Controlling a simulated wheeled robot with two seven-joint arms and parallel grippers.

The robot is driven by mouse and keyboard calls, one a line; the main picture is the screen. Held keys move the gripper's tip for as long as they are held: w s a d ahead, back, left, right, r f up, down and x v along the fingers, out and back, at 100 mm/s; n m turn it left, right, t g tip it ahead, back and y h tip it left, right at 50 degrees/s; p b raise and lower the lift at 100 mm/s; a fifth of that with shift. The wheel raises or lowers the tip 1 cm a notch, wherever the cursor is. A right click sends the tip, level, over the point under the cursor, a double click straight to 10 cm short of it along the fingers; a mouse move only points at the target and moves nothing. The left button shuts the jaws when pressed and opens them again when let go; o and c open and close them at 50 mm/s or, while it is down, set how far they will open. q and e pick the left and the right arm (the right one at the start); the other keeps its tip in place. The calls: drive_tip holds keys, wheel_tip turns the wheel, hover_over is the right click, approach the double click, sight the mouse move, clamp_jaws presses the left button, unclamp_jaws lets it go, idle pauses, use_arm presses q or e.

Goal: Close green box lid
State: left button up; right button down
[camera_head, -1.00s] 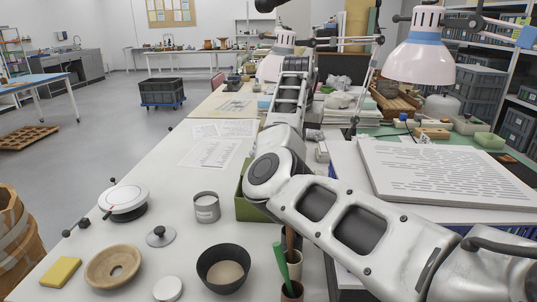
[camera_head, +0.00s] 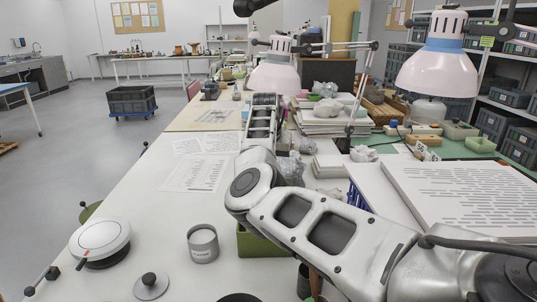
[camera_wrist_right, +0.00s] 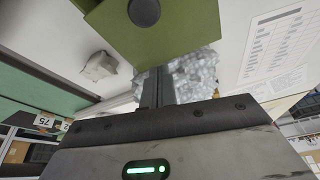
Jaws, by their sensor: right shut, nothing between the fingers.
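The green box (camera_head: 262,245) stands on the white table in the head view. My right arm covers most of it, so the state of its lid is hidden there. In the right wrist view a green panel with a dark round knob (camera_wrist_right: 144,12) fills the top middle. I cannot tell how this panel sits on the box. My right gripper (camera_wrist_right: 158,74) is shut and empty, with its fingertips close to the panel's lower edge in the picture. I cannot tell whether they touch it. My left gripper is not in view.
A grey tin (camera_head: 203,245), a round white turntable (camera_head: 100,240) and a knobbed disc (camera_head: 152,286) lie left of the box. Printed sheets (camera_head: 195,172) lie beyond. A thick paper stack (camera_head: 465,195) and pink lamps (camera_head: 438,72) stand right. Crumpled plastic (camera_wrist_right: 195,75) lies near the fingers.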

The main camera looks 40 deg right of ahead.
drive_tip(key=x, duration=0.2)
drive_tip(key=shift+d+f, duration=0.15)
drive_tip(key=shift+f, duration=0.2)
drive_tip(key=shift+a, duration=0.3)
drive_tip(key=shift+s+a, duration=0.65)
drive_tip(key=shift+a, duration=0.25)
drive_tip(key=shift+s+a, duration=0.45)
drive_tip(key=shift+a, duration=0.05)
